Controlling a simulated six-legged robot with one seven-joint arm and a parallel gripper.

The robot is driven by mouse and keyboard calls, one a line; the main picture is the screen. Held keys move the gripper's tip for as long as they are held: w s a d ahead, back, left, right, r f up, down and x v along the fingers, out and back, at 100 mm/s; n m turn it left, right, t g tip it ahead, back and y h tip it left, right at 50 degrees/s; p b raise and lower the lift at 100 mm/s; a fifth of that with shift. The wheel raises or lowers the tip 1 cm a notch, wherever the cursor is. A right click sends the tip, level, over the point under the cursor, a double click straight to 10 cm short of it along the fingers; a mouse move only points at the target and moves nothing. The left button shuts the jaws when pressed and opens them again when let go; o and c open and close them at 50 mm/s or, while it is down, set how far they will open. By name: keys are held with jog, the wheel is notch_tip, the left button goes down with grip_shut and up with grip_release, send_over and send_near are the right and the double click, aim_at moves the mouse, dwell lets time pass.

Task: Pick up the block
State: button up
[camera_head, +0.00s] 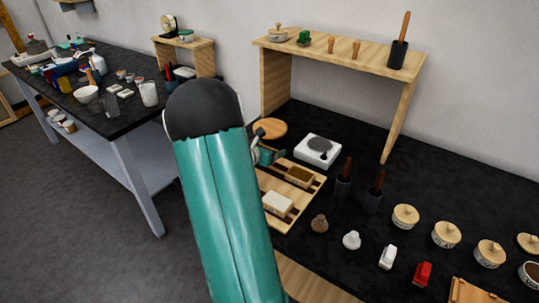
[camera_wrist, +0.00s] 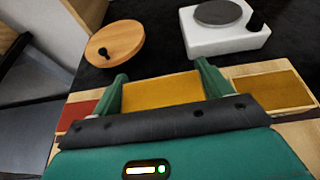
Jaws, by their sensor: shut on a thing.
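My gripper (camera_wrist: 162,72) shows in the wrist view with its two green fingers on either side of a yellow-gold block (camera_wrist: 162,92). It is shut on this block. The block's lower part is hidden behind the gripper body. In the head view my gripper (camera_head: 265,155) is mostly hidden behind my own teal arm, at the far left part of a wooden tray (camera_head: 311,186). The block cannot be made out there. Whether it touches the tray is unclear.
The tray holds a brown-topped piece (camera_head: 299,176) and a pale block (camera_head: 277,204). Dark holders, jars (camera_head: 405,216) and small items fill the right. A wooden shelf (camera_head: 340,50) stands at the back.

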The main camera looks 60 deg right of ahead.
jog(key=a+r, duration=0.3)
jog(key=r, duration=0.1)
jog(key=shift+s+a, duration=0.1)
jog(key=shift+s, duration=0.15)
jog(key=s+a+r, duration=0.2)
jog(key=a+r, duration=0.2)
jog(key=a, duration=0.5)
jog(key=shift+s+a+r, duration=0.15)
jog(key=shift+r, duration=0.1)
jog(key=w+a+f+n+t+y, duration=0.25)
jog(key=w+a+n+t, duration=0.6)
jog(key=w+a, duration=1.05)
jog(key=w+a+f+n+t+y, duration=0.1)
jog(key=w+a+n+t+y, duration=0.2)
jog(key=a, duration=0.9)
jog(key=w+a+f+n+t+y, duration=0.2)
jog(key=w+a, duration=0.5)
jog(key=a, duration=0.6)
jog(key=shift+w+n+t+y, duration=0.15)
jog(key=shift+n+t+y, duration=0.3)
jog(key=shift+n+y, duration=0.65)
